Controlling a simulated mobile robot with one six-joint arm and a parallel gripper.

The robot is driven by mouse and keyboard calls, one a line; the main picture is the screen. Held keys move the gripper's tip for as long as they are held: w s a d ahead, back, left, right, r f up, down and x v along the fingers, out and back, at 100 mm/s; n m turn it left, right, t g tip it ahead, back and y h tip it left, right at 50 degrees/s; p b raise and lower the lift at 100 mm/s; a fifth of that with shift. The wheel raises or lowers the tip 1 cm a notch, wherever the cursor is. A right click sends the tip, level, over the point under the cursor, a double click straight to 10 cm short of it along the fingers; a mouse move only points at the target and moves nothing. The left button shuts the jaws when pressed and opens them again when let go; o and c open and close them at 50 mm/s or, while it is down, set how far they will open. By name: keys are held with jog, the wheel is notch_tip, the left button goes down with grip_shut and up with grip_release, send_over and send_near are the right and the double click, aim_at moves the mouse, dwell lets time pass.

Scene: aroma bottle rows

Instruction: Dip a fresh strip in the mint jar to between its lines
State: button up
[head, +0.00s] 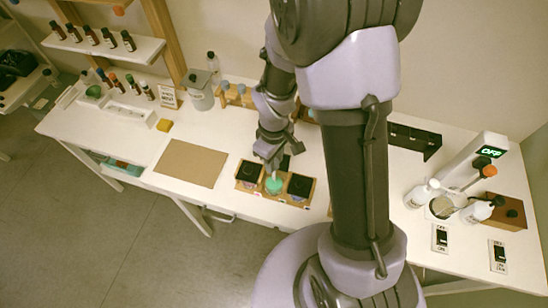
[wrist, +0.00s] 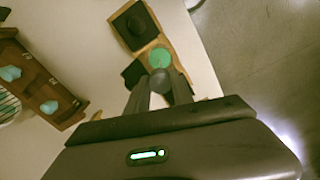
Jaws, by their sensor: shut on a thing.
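The mint jar, with a green round top (head: 274,185), stands in the middle of a wooden holder (head: 262,190) between two black-topped jars. Its green also shows in the wrist view (wrist: 160,57). My gripper (head: 271,164) points down just above the green. In the wrist view my fingers (wrist: 161,82) are close together at the green's edge. They are shut on a thin strip, which hardly shows; I cannot tell its lines or whether its end touches the liquid. A loose black piece, seemingly a lid (head: 285,163), lies behind the holder.
A brown mat (head: 190,163) lies to the left of the holder. A wooden rack with pale blue pieces (wrist: 38,88) stands behind. White bottles (head: 421,193) and a lit display (head: 489,153) are at the right. The table's front edge is close to the holder.

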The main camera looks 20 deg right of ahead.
jog(key=shift+f+b, duration=1.55)
jog(key=shift+f, duration=0.05)
dwell(1.5)
jog(key=shift+r, duration=0.15)
dwell(0.6)
notch_tip(320, 180, up, 6)
jog(key=p, duration=0.4)
jog(key=shift+p, duration=0.4)
jog(key=shift+f, duration=0.2)
jog(key=shift+d, duration=0.1)
